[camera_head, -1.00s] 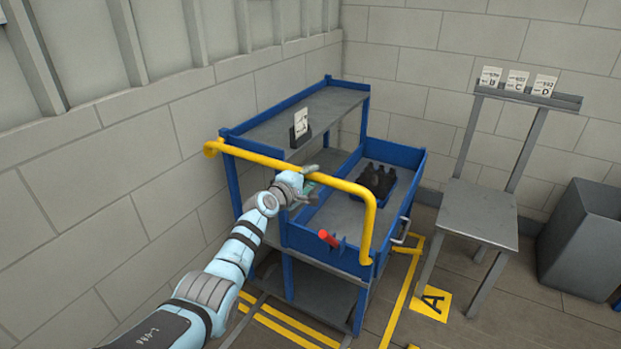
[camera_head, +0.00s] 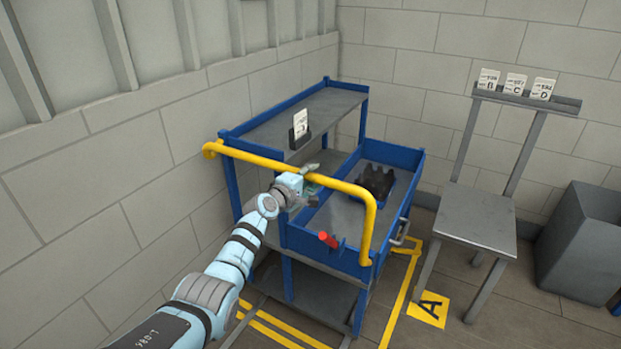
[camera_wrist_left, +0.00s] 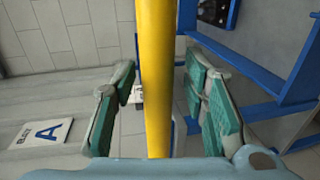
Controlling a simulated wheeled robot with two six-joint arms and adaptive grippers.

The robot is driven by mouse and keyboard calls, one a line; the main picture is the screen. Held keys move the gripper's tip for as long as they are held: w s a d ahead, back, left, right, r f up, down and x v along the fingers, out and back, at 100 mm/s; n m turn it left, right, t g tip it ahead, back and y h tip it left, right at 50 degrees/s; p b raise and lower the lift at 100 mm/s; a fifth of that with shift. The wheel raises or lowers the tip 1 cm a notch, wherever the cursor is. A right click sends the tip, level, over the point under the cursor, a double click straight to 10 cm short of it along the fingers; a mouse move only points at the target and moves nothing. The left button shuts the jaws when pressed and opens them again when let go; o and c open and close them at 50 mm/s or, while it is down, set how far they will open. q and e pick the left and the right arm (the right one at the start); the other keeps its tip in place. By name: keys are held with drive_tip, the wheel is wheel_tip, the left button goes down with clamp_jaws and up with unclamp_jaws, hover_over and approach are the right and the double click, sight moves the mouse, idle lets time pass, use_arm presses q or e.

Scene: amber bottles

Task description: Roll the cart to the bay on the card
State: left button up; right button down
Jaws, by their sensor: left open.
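The blue and grey cart (camera_head: 312,246) stands near the left wall and has a yellow push handle (camera_head: 250,156). My left gripper (camera_head: 308,184) is open at the middle of the handle. In the left wrist view the yellow bar (camera_wrist_left: 157,80) runs between its spread fingers; I cannot tell whether they touch it. A white card (camera_head: 300,123) stands in a dark holder on the cart's upper shelf; its letter is too small to read. A yellow floor plate marked A (camera_head: 429,308) lies right of the cart; an A sign (camera_wrist_left: 46,132) shows in the wrist view.
Dark bottles (camera_head: 376,182) sit in the cart's blue tray, near a red knob (camera_head: 328,239). Right of it stands a grey stand (camera_head: 477,215) with cards B, C and D (camera_head: 515,83). A grey bin (camera_head: 583,240) is far right. Yellow lines (camera_head: 400,310) mark the floor.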

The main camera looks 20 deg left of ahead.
use_arm(q)
drive_tip(key=v, duration=1.2)
